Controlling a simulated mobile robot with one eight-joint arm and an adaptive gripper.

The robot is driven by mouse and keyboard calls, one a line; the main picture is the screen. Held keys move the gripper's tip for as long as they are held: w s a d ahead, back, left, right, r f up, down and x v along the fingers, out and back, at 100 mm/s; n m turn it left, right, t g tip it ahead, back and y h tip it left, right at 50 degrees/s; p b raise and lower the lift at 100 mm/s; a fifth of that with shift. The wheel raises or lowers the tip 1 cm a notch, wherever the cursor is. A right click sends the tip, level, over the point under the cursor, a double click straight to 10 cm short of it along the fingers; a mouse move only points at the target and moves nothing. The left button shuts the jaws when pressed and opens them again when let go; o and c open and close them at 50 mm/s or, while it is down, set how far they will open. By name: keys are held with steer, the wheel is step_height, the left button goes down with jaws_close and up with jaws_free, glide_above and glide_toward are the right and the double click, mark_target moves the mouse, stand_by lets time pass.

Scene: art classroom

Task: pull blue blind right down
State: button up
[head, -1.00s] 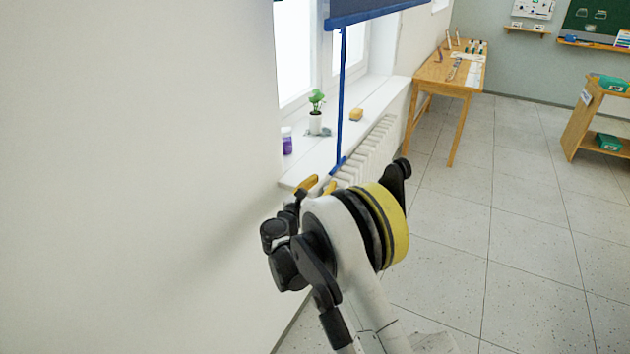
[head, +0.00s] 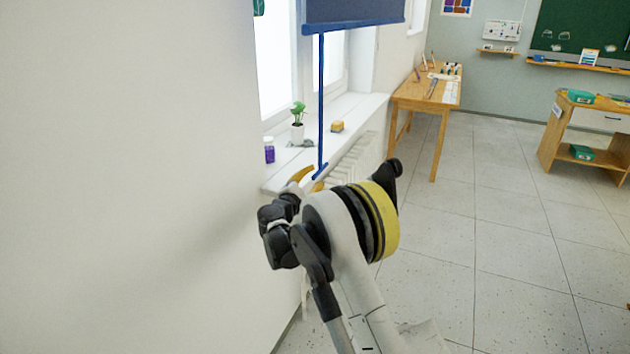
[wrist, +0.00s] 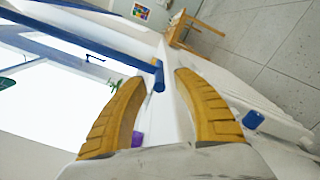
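The blue blind (head: 355,12) hangs partly lowered over the window at the top of the head view. A long blue pull (head: 321,100) runs down from its bottom bar to a short blue handle (head: 320,170) near the sill's front end. My gripper (head: 311,180) has yellow fingers close to this handle. In the wrist view, the fingers are apart, and the blue pull's lower end (wrist: 158,76) shows between and just beyond the fingertips (wrist: 160,78). I cannot tell whether they touch. A second blue piece (wrist: 252,119) shows right of the right finger; its link is hidden.
The white windowsill (head: 355,110) holds a potted plant (head: 298,120), a purple jar (head: 269,150) and a yellow sponge (head: 337,126). A radiator (head: 350,160) stands below. A plain wall (head: 130,180) is close on the left. A wooden table (head: 425,92) stands beyond; the floor right is open.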

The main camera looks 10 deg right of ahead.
steer(key=shift+x, duration=0.9)
jaws_close()
step_height(320, 180, down, 5)
steer(key=shift+r+b, duration=0.1)
steer(key=shift+b, duration=1.15)
jaws_free()
steer(key=shift+a, duration=0.1)
